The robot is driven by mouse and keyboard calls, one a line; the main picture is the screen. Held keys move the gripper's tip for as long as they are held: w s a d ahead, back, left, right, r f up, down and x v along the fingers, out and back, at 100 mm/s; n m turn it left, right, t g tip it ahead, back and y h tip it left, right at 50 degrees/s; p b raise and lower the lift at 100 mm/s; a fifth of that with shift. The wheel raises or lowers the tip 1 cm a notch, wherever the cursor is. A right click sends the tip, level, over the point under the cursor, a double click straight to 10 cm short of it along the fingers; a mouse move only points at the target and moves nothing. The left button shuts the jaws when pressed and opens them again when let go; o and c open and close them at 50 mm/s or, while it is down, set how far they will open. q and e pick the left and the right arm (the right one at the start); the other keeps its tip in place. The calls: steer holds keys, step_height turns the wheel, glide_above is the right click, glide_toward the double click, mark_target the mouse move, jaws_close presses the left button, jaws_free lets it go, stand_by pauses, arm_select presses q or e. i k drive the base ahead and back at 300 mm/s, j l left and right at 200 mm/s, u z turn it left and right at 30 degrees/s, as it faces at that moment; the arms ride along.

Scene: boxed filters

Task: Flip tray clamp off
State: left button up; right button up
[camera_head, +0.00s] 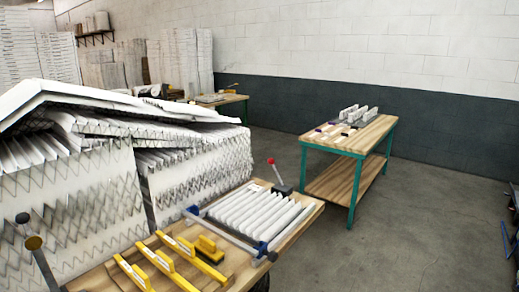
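A tray (218,235) with a pale frame lies on the wooden bench in the lower middle, holding several white ribbed strips. It has blue fittings at its corners, one at the left (191,211) and one at the front (263,249). A lever with a red knob (271,161) stands upright and leans slightly left on a dark base at the tray's far right corner. I cannot tell whether this lever or the blue fittings are the tray clamp, or whether it is on. Neither of my grippers is in view.
Yellow-handled tools (165,262) lie on the bench front. Large pleated filters (75,195) pile up at the left, beside dark rods with round knobs (34,243). A green-legged table (355,135) stands at the back right. The floor (400,240) between is clear.

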mark_target(271, 161)
steer(key=i+l+u, duration=0.3)
steer(key=i+l, duration=0.25)
steer(key=i+l+u, duration=0.15)
steer(key=i+l, duration=0.15)
steer(key=i+l+u, duration=0.1)
steer(key=l, duration=0.35)
steer(key=i+l+u, duration=0.15)
steer(key=i+l, duration=0.2)
steer(key=i+l+u, duration=0.15)
steer(key=l, duration=0.3)
steer(key=i+l+u, duration=0.15)
steer(key=l, duration=0.3)
steer(key=i+l+u, duration=0.15)
steer(key=l, duration=0.3)
steer(key=i, duration=0.1)
